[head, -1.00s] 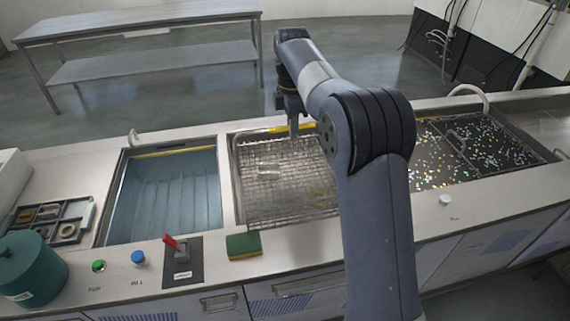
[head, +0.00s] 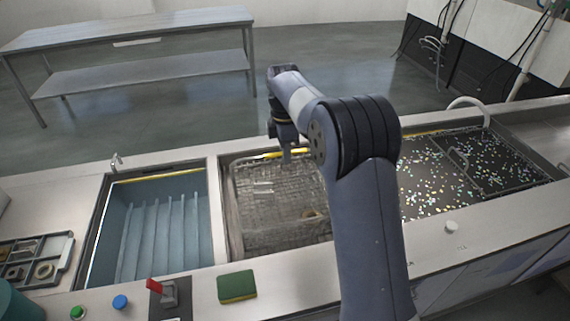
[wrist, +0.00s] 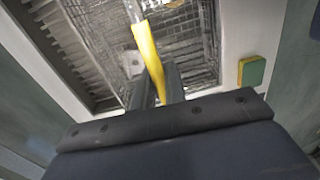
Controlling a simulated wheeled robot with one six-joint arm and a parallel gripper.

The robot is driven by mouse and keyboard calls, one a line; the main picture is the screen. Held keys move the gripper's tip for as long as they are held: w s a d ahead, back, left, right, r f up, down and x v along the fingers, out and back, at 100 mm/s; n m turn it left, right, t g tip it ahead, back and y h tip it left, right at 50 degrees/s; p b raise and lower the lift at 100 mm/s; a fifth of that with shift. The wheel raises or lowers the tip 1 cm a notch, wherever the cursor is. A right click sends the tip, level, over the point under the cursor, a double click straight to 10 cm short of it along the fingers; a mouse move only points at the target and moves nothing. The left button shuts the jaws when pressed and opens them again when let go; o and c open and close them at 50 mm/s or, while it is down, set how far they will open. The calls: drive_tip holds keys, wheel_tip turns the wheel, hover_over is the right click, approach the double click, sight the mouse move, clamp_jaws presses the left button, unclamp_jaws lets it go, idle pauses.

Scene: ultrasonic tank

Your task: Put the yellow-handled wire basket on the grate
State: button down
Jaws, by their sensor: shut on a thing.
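My gripper (head: 288,155) is over the far part of the middle tank in the head view. In the wrist view my gripper (wrist: 158,85) is shut on the yellow handle (wrist: 148,55), which runs up between its fingers. The wire basket's mesh (wrist: 188,42) shows beyond the handle. In the head view wire mesh (head: 262,195) fills the middle tank, with clear and yellowish shapes in it. My arm hides the tank's right part. I cannot tell the grate from the basket's own mesh, nor whether the basket touches anything below.
A blue ribbed tank (head: 150,235) is left, and a dark tank with bright specks (head: 430,180) is right. A green and yellow sponge (head: 237,287) lies on the front ledge, also in the wrist view (wrist: 252,70). A parts tray (head: 38,258) and red switch (head: 154,286) stand front left.

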drive_tip(key=shift+f+p, duration=0.3)
drive_tip(key=shift+f, duration=1.55)
drive_tip(key=c, duration=1.5)
unclamp_jaws()
drive_tip(key=shift+o, duration=0.2)
drive_tip(key=r, duration=1.2)
drive_tip(key=shift+w+a+b, duration=0.1)
drive_tip(key=shift+w+b, duration=0.2)
drive_tip(key=shift+f, duration=0.2)
